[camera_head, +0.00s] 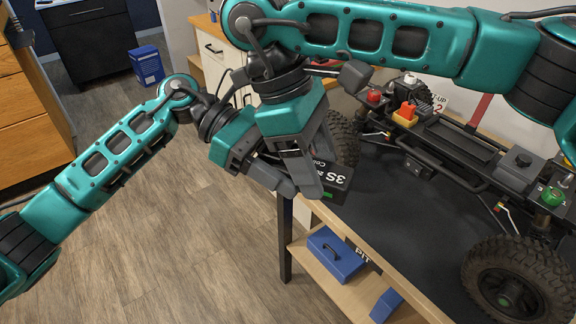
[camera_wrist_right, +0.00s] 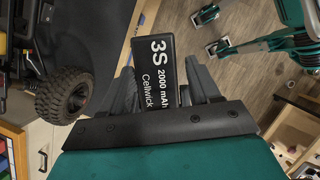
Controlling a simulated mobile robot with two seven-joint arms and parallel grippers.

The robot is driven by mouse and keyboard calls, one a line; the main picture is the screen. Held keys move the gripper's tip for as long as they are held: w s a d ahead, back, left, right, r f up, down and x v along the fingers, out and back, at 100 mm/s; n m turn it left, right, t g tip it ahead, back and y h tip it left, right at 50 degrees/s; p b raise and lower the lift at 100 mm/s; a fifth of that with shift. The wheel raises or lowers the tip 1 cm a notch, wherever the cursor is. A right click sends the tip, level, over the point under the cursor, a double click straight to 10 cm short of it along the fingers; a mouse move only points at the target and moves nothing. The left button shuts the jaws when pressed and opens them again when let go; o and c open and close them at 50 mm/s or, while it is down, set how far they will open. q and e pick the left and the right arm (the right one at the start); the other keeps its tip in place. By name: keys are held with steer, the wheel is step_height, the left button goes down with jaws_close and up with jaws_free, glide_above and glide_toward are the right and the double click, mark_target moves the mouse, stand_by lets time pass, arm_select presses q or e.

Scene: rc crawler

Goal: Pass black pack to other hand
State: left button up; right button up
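The black pack (camera_head: 333,181) is a dark box with white "3S" lettering. My right gripper (camera_head: 318,178) comes down from above and is shut on it, holding it in the air by the near left corner of the bench. In the right wrist view the pack (camera_wrist_right: 160,70) sits between the right fingers, its "3S 2000 mAh Cellwick" face showing. My left gripper (camera_head: 278,172) reaches in from the left, close beside the right gripper and partly hidden by it. In the right wrist view its two fingertips (camera_wrist_right: 212,31) are spread and apart from the pack.
The crawler (camera_head: 455,150) with big tyres stands on the dark mat (camera_head: 400,235) on the bench. A blue toolbox (camera_head: 333,256) is on the shelf below. A blue box (camera_head: 146,65) stands on the floor at the back. The wooden floor at left is clear.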

arm_select(q)
steer(key=shift+r, duration=0.1)
arm_select(e)
steer(key=o, duration=0.4)
steer(key=shift+a, duration=0.1)
